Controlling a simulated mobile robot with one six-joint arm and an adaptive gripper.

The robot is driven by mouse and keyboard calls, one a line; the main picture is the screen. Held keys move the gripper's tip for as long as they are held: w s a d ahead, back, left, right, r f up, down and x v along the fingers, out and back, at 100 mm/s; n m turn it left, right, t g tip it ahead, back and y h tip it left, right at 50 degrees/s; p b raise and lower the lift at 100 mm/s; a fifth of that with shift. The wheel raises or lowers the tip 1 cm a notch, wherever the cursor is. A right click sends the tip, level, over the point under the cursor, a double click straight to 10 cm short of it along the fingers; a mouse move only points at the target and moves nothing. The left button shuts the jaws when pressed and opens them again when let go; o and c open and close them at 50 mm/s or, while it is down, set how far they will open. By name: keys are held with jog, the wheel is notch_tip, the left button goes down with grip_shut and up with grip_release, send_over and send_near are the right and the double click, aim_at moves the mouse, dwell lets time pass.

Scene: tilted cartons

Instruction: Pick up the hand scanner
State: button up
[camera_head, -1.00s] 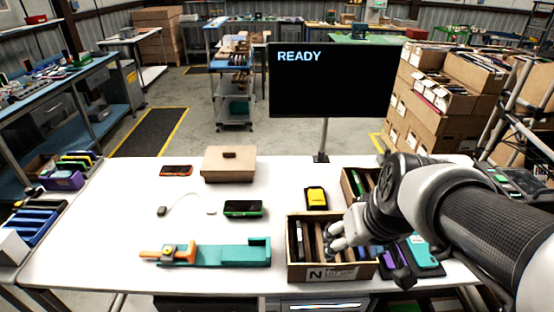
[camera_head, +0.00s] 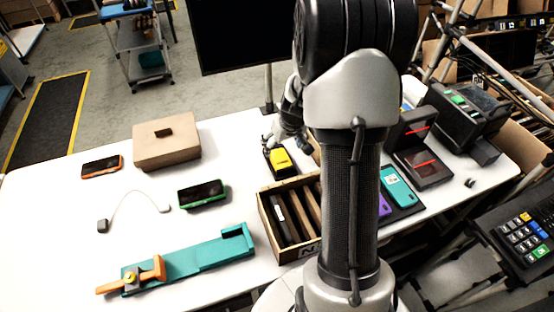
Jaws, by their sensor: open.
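A small yellow and black device (camera_head: 281,161), which looks like the hand scanner, lies on the white table behind the open wooden carton. My gripper (camera_head: 278,140) is open, just behind and above the device, with its fingers pointing down to the left. I cannot tell whether a finger touches the device. My own arm crosses the middle of the view and hides the table to the right of the device.
The wooden carton (camera_head: 268,215) with dark dividers stands in front of the device. A teal fixture (camera_head: 190,263), a green-edged phone (camera_head: 202,193), an orange-edged phone (camera_head: 102,166) and a lidded brown box (camera_head: 166,148) are to the left. Black machines with red lines (camera_head: 424,166) stand right.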

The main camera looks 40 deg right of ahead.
jog(key=b, duration=0.1)
send_over(280, 156)
jog(key=s+a, duration=0.1)
jog(key=s, duration=0.1)
notch_tip(280, 156, down, 5)
jog(key=shift+w+a+r, duration=0.1)
jog(key=shift+w, duration=0.05)
jog(key=x, duration=0.1)
jog(key=b+x, duration=0.1)
jog(key=x, duration=0.1)
jog(key=b+x, duration=0.1)
jog(key=shift+s+d+f, duration=0.25)
jog(key=shift+s+f, duration=0.05)
jog(key=shift+w+d+f, duration=0.1)
jog(key=shift+w+f, duration=0.15)
jog(key=shift+f, duration=0.1)
jog(key=shift+r, duration=0.1)
jog(key=shift+s, duration=0.1)
jog(key=shift+c, duration=0.2)
jog(key=c, duration=1)
